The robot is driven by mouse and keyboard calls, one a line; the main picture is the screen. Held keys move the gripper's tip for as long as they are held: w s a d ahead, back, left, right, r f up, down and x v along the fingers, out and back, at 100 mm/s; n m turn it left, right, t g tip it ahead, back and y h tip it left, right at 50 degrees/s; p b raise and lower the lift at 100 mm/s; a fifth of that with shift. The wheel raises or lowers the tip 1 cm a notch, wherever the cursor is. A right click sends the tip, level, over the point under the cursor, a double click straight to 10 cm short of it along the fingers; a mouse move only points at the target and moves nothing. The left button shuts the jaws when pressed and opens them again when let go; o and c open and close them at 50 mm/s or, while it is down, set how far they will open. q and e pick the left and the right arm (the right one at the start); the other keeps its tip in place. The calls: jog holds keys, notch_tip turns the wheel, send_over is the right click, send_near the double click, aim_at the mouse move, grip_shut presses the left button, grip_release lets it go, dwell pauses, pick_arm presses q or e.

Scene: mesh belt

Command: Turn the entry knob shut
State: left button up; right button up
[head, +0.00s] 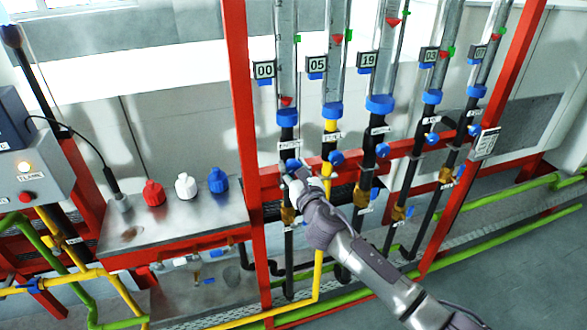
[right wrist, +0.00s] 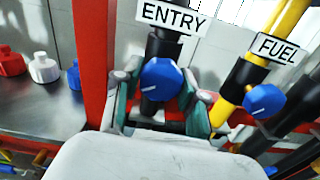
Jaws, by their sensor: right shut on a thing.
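The entry knob (right wrist: 161,80) is a round blue knob on a dark vertical pipe, below a white ENTRY label (right wrist: 171,17) in the right wrist view. My right gripper (right wrist: 160,98) has one finger on each side of the knob and is shut on it. In the head view the right gripper (head: 300,176) reaches in from the lower right to the leftmost pipe. It covers part of the entry knob (head: 292,165) there. My left gripper is not in view.
The blue fuel knob (right wrist: 264,100) on the yellow-topped pipe sits close to the right finger. A red post (right wrist: 95,60) stands close on the left. A metal bench (head: 140,232) holds red, white and blue caps. More knobbed pipes stand to the right.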

jog(key=m, duration=0.5)
jog(key=shift+a+m+b, duration=0.1)
jog(key=shift+m+b, duration=0.2)
jog(key=shift+m, duration=0.1)
jog(key=m+b, duration=0.1)
jog(key=m, duration=1.1)
jog(key=shift+m, duration=0.3)
jog(key=m, duration=0.5)
jog(key=shift+r+m+b, duration=0.15)
jog(key=shift+m+b, duration=0.15)
jog(key=shift+b, duration=0.1)
jog(key=o, duration=1.2)
jog(key=shift+c, duration=0.2)
jog(key=shift+s, duration=0.15)
jog(key=v, duration=1.1)
jog(key=shift+s, duration=0.35)
